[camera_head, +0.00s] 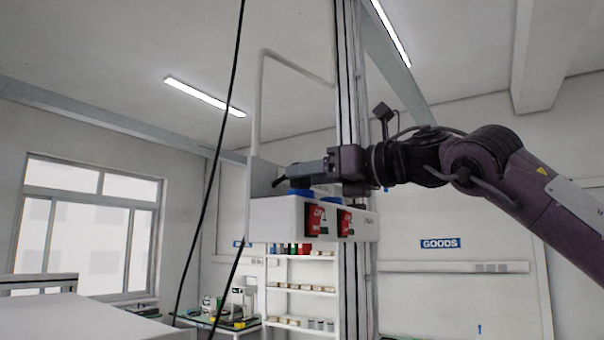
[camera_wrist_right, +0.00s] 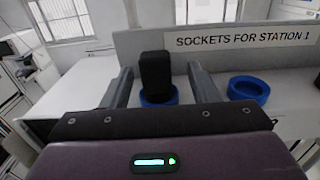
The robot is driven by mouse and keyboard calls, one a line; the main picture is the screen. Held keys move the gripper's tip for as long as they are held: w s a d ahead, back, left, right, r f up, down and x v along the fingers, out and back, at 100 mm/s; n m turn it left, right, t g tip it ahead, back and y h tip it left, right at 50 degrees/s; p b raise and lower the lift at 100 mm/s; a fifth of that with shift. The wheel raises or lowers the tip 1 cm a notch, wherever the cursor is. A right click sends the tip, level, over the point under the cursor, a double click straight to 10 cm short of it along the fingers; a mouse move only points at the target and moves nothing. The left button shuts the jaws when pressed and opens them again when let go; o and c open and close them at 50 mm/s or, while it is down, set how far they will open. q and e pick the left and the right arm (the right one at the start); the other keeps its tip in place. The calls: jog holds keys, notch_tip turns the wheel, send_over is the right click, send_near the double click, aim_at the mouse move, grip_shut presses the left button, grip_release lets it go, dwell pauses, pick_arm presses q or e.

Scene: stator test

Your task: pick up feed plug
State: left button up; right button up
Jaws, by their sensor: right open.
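A black, block-shaped plug (camera_wrist_right: 156,72), likely the feed plug, stands upright in a blue ring socket (camera_wrist_right: 158,98) in the right wrist view. My right gripper (camera_wrist_right: 159,72) is open, with one finger on each side of the plug and visible gaps to it. In the head view my right arm comes in from the right and the right gripper (camera_head: 284,182) is over the top of a white box (camera_head: 277,220). I cannot make out the plug in the head view. My left gripper is not in view.
A second blue ring socket (camera_wrist_right: 248,88) is empty, right of the plug. Red units (camera_head: 315,219) are on the box front. A dark cable (camera_head: 217,150) hangs left. Shelves (camera_head: 300,290) stand behind.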

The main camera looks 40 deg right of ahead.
jog(key=p+x, duration=0.2)
jog(key=x, duration=0.2)
jog(key=shift+s+a+r, duration=0.1)
jog(key=shift+s+a, duration=0.05)
jog(key=shift+a, duration=0.05)
jog(key=shift+w+a, duration=0.15)
jog(key=shift+w, duration=0.2)
jog(key=shift+s+d, duration=0.2)
jog(key=shift+s, duration=0.1)
jog(key=c, duration=1.1)
